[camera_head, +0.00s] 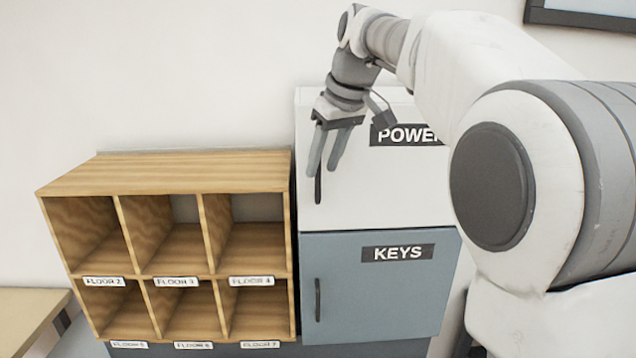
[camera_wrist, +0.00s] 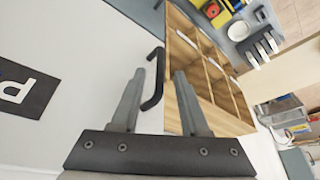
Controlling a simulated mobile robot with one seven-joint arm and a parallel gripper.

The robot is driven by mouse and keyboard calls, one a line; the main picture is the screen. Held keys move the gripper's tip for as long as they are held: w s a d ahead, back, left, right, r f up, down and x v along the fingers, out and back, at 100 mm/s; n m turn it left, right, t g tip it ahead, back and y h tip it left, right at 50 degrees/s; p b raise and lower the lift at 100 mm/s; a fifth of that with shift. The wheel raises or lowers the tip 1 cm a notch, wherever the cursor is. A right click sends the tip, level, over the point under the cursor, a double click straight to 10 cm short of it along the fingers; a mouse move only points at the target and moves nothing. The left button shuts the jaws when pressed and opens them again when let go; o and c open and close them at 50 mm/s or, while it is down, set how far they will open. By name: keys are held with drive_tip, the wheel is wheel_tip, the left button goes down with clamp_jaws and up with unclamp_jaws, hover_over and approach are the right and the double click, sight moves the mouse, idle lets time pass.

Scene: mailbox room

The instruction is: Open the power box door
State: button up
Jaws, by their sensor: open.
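The white power box (camera_head: 355,190) with its black POWER label (camera_head: 402,135) stands above a blue-grey KEYS box. Its door looks closed. The door's dark vertical handle (camera_head: 318,184) is at the door's left edge, partly hidden by my gripper in the head view. My gripper (camera_head: 323,172) is open, fingers pointing down in front of the handle's upper part. In the wrist view, the black handle (camera_wrist: 154,80) shows between and beyond the two fingertips of my gripper (camera_wrist: 158,75). I cannot tell whether the fingers touch it.
The KEYS box (camera_head: 375,290) with its own handle is directly below. A wooden pigeonhole shelf (camera_head: 180,170) stands close on the left. In the wrist view, a grey surface (camera_wrist: 240,32) with several items lies beyond the shelf. Blank wall is above the shelf.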

sight(320, 173)
drive_tip(key=shift+x, duration=2.35)
drive_tip(key=shift+r, duration=0.1)
clamp_jaws()
